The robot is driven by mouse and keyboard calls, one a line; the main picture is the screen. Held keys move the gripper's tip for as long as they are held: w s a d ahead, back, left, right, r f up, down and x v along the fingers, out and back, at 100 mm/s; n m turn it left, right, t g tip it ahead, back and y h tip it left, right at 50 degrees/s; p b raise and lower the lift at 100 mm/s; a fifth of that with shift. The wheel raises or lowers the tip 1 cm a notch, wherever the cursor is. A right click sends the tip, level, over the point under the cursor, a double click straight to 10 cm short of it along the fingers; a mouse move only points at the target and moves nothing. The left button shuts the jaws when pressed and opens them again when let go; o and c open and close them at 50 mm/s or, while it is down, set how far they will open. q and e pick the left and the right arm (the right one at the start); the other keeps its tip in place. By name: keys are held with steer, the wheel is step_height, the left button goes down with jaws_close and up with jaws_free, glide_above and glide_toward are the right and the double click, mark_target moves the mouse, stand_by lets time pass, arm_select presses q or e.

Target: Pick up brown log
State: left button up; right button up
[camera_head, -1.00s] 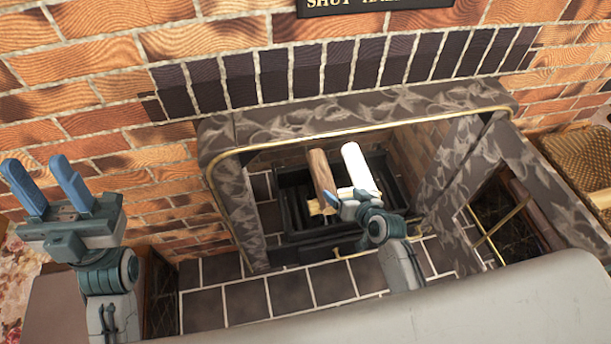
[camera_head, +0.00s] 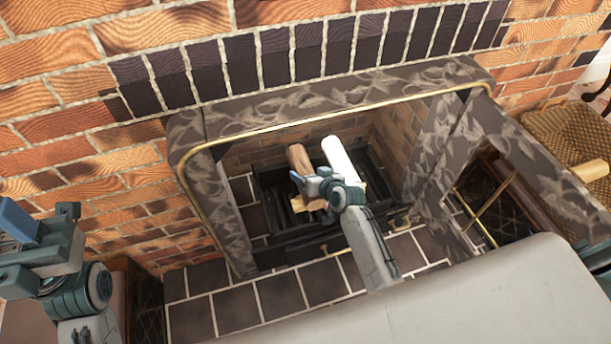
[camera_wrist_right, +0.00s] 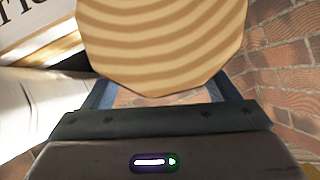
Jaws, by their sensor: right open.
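The brown log (camera_head: 299,157) stands tilted in the fireplace, left of a white log (camera_head: 338,154). In the right wrist view its pale ringed end (camera_wrist_right: 162,42) fills the top middle, very close. My right gripper (camera_head: 305,180) is at the near end of the brown log. Its blue fingers (camera_wrist_right: 158,92) are open, one toward each side of the log end, partly hidden behind it. My left gripper (camera_head: 35,228) is at the left edge, away from the logs; only part of it shows, with one blue finger clear.
A dark grate (camera_head: 268,190) sits under the logs inside the marble surround (camera_head: 330,105) with a brass edge. A pale log piece (camera_head: 312,204) lies below my right gripper. A wicker basket (camera_head: 570,132) stands at right. The tiled hearth (camera_head: 235,307) is clear in front.

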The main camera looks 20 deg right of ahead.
steer(key=shift+r, duration=0.1)
steer(key=c, duration=1.3)
steer(key=shift+c, duration=0.2)
